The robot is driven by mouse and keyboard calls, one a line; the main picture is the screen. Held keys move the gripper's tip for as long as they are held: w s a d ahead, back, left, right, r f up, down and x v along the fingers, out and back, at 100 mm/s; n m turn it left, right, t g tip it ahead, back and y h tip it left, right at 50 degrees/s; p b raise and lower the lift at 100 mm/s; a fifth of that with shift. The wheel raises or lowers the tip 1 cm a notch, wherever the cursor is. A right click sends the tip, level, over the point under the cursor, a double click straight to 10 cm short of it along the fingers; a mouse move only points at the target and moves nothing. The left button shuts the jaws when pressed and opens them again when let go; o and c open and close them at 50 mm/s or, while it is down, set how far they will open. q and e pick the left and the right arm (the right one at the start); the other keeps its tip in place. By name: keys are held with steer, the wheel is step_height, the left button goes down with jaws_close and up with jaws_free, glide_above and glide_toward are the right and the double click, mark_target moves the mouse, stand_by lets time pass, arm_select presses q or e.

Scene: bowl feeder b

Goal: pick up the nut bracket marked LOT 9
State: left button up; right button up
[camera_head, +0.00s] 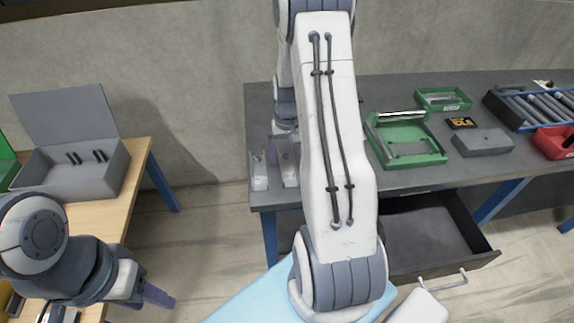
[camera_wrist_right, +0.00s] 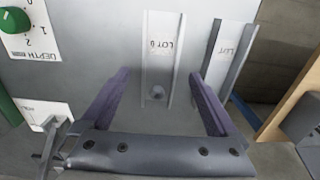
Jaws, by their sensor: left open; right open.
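In the right wrist view, a pale metal channel-shaped bracket (camera_wrist_right: 160,60) bears lettering that reads LOT and a digit like 9 or 0, not sharp enough to be sure. A round nut-like knob sits at its near end. A second, similar bracket (camera_wrist_right: 229,58) stands to its right, its LOT lettering partly unreadable. My right gripper (camera_wrist_right: 160,74) is open, its purple fingers on either side of the first bracket, apparently not closed on it. In the head view both brackets are small at the bench's left end. My left gripper (camera_head: 157,296) is open at lower left, over the floor.
A green dial (camera_wrist_right: 14,20) marked DEPTH lies left of the brackets. The grey bench (camera_head: 400,92) carries a green tray (camera_head: 436,150), a grey block (camera_head: 482,142) and a red bin (camera_head: 553,145). An open drawer (camera_head: 430,235) juts out below. A grey case (camera_head: 95,180) sits on the wooden table.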

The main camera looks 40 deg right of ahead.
mark_target(288, 167)
steer(key=shift+f, duration=1.35)
jaws_close()
steer(key=shift+r, duration=0.15)
